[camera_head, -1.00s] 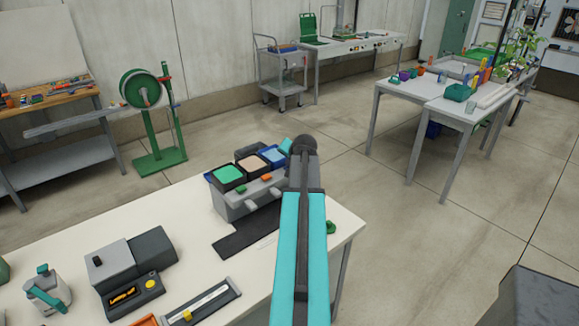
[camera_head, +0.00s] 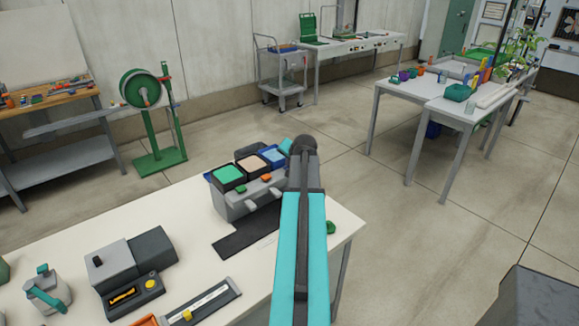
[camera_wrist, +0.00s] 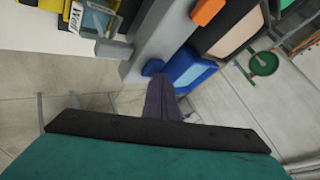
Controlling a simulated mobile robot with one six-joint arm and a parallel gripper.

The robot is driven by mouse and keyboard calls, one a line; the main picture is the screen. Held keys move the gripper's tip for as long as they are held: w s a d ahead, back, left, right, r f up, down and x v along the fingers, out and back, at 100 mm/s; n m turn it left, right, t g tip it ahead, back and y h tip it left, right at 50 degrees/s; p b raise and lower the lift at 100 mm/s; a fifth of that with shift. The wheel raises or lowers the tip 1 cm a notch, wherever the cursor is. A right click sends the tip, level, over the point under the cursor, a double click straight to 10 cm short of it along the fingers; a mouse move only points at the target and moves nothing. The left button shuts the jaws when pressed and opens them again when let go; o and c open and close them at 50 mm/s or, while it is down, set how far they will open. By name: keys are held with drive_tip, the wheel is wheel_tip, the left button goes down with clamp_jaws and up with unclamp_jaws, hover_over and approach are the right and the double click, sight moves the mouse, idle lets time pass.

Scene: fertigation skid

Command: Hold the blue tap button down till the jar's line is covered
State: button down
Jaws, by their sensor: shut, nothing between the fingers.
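In the wrist view the blue tap button (camera_wrist: 153,67) sits on the grey dispenser front, just beyond the tips of my gripper (camera_wrist: 158,82). My gripper is shut and empty. The tips overlap the button's lower edge in the picture; I cannot tell whether they press it. A clear, box-like vessel with dark markings (camera_wrist: 92,18), probably the jar, stands beside the grey spout (camera_wrist: 113,49); its line and fill level are not readable. In the head view the dispenser (camera_head: 240,202) stands on the white table; my arm hides the blue button, the jar and my gripper.
The dispenser carries green (camera_head: 229,173), peach (camera_head: 252,164) and blue (camera_head: 273,155) tanks. An orange button (camera_wrist: 207,12) is near the blue one. A dark mat (camera_head: 245,240) lies in front. A grey device (camera_head: 137,275) stands farther left on the table.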

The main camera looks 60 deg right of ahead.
drive_tip(key=shift+r+p, duration=0.5)
drive_tip(key=shift+r, duration=0.45)
wheel_tip(320, 180, up, 5)
drive_tip(key=p, duration=0.2)
drive_tip(key=shift+p, duration=0.3)
idle(0.5)
idle(0.5)
